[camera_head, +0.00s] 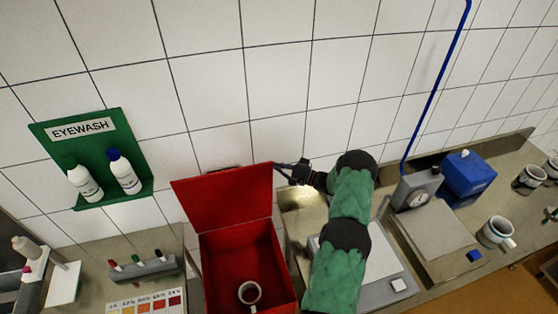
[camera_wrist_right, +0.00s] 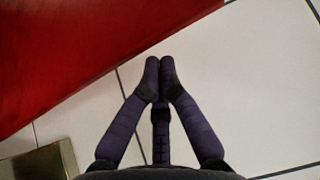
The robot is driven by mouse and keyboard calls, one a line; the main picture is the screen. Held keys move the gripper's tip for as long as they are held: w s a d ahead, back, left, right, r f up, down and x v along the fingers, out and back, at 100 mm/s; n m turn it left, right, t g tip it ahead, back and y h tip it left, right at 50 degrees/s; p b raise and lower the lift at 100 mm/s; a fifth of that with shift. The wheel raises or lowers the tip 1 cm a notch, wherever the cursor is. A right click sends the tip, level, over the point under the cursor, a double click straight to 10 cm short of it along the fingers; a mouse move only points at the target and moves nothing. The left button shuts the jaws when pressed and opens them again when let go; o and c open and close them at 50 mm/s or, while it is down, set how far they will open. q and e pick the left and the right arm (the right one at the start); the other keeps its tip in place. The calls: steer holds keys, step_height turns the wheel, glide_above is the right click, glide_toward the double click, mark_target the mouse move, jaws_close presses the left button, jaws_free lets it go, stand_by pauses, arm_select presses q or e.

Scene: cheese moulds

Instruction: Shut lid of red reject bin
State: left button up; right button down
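The red reject bin (camera_head: 203,248) stands in the lower middle of the head view with its lid (camera_head: 222,203) raised, leaning back toward the tiled wall. A white mug (camera_head: 249,293) lies inside on the bin's floor. My right gripper (camera_head: 281,170) is at the upper right corner of the lid, close to the wall; I cannot tell whether it touches the lid. In the wrist view its fingertips (camera_wrist_right: 160,68) are together with nothing visible between them, and the red lid (camera_wrist_right: 80,50) fills the upper left. My left gripper is not in view.
A green eyewash holder (camera_head: 95,160) with two bottles hangs on the wall to the left. A marker rack (camera_head: 145,268) and colour chart (camera_head: 148,303) are left of the bin. Right of my right arm are a scale (camera_head: 435,230), a blue box (camera_head: 467,173) and mugs (camera_head: 496,232).

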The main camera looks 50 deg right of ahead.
steer(key=shift+s+a+f, duration=0.1)
steer(key=shift+s+a, duration=0.25)
steer(key=shift+s, duration=0.25)
steer(key=s+a+f+b, duration=0.7)
steer(key=s+f, duration=0.1)
steer(key=s, duration=0.4)
steer(key=s+a+f+n+b, duration=0.1)
steer(key=s+a+f+b, duration=0.6)
steer(key=s, duration=0.5)
steer(key=shift+a+f+t+y, duration=0.3)
steer(key=shift+a+f+t, duration=0.15)
steer(key=shift+f, duration=0.7)
steer(key=shift+s, duration=0.1)
